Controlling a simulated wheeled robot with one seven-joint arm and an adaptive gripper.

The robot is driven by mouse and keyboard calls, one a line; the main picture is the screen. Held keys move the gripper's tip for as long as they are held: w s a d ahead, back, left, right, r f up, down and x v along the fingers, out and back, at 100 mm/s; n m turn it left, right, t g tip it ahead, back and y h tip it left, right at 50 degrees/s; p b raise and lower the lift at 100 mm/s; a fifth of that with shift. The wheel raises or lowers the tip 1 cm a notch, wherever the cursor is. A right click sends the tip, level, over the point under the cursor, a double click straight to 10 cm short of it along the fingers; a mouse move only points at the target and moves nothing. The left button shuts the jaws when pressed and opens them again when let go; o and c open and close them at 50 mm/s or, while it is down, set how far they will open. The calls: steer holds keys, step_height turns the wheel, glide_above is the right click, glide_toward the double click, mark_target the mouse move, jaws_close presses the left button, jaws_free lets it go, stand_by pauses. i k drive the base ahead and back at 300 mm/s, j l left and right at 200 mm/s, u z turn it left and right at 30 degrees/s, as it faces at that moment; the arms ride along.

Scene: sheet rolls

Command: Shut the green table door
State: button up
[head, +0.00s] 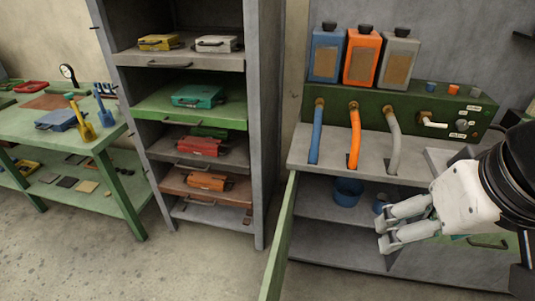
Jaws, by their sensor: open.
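The green table door (281,240) stands swung open, seen nearly edge-on at the left side of the grey cabinet under the tabletop (300,152). Its lower end runs out of the picture at the bottom. The cabinet's inside shows to the right of the door, with a shelf (312,205) and a blue bucket (347,192) on it. My gripper (381,235) is open and empty, in front of the cabinet at the right, its fingers pointing left toward the door. A clear gap lies between the fingertips and the door.
Blue, orange and grey canisters (361,57) stand on a green box (440,110), with hoses running down to the tabletop. A tall grey rack (262,120) with pulled-out shelves is left of the door. A green workbench (120,155) stands farther left. The floor between is bare.

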mark_target(271, 277)
steer(key=j+z, duration=0.15)
steer(key=j, duration=0.4)
steer(key=k+j+z, duration=0.1)
steer(key=j, duration=0.45)
steer(key=k+j+z, duration=0.15)
steer(key=j, duration=0.35)
steer(key=k+l, duration=0.3)
steer(key=l, duration=0.15)
steer(key=k+l+u, duration=0.1)
steer(key=k+l, duration=0.15)
steer(key=l, duration=0.2)
